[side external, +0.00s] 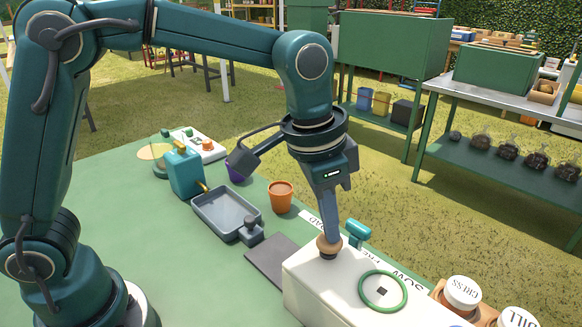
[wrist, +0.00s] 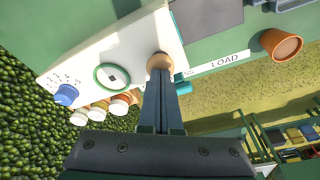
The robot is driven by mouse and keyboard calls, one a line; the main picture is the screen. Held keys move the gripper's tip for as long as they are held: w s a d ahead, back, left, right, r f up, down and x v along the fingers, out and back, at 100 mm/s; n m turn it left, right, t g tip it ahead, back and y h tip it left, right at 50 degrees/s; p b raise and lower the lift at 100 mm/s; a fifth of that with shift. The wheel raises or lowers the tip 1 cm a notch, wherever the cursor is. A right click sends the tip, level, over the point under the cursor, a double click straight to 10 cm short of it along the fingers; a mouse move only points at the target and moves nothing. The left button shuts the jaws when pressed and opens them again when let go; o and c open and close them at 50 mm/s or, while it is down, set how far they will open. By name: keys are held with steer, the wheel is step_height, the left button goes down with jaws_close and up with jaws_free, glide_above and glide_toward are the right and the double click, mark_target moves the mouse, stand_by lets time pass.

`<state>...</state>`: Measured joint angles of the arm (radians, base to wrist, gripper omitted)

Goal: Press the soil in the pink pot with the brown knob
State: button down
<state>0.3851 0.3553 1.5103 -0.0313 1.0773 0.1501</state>
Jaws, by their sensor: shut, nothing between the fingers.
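The brown knob (side external: 329,248) is a round tan ball on the top edge of the white machine (side external: 312,286). It also shows in the wrist view (wrist: 160,61). My gripper (side external: 328,236) points down with its fingers shut and empty. The fingertips are at the top of the knob and appear to touch it, covering part of it. I cannot make out a pink pot. An orange pot (side external: 281,196) with brown soil stands on the green table, and a purple pot (side external: 236,174) is partly hidden behind my wrist.
The dark load pad (side external: 272,262) beside the machine looks empty. A green ring (side external: 383,290) and a teal handle (side external: 356,233) are near the knob. White-capped seed jars (side external: 463,293) stand at right.

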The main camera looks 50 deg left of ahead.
stand_by(0.3)
steer(key=shift+r, duration=1.65)
steer(key=shift+r, duration=3)
